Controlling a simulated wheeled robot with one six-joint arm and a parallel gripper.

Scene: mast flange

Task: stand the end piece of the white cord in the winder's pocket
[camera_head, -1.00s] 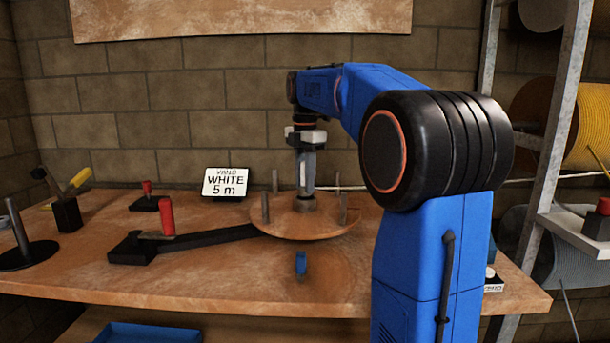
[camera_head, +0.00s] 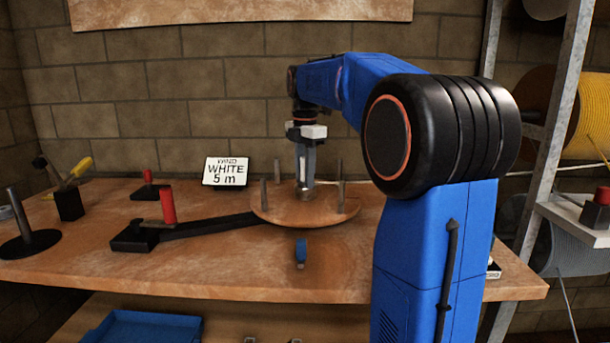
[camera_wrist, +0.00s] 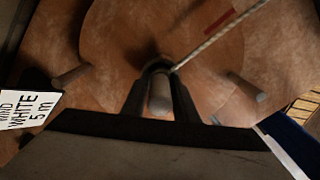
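My gripper (camera_head: 305,181) points straight down over the middle of the round wooden winder disc (camera_head: 275,213). Its fingers, seen in the wrist view (camera_wrist: 159,82), are close around a grey cylindrical end piece (camera_wrist: 160,98). The white cord (camera_wrist: 220,36) runs from beside the fingertips to the upper right in the wrist view. A small grey collar at the disc's centre, apparently the pocket (camera_head: 305,194), sits right under the fingertips. Whether the end piece is inside the pocket is hidden by the fingers.
Upright pegs (camera_head: 264,194) stand around the gripper on the disc. A black crank arm with a red handle (camera_head: 168,205) reaches left from it. A sign (camera_head: 226,172) stands behind, and a small blue item (camera_head: 300,252) lies in front. The table's front is mostly clear.

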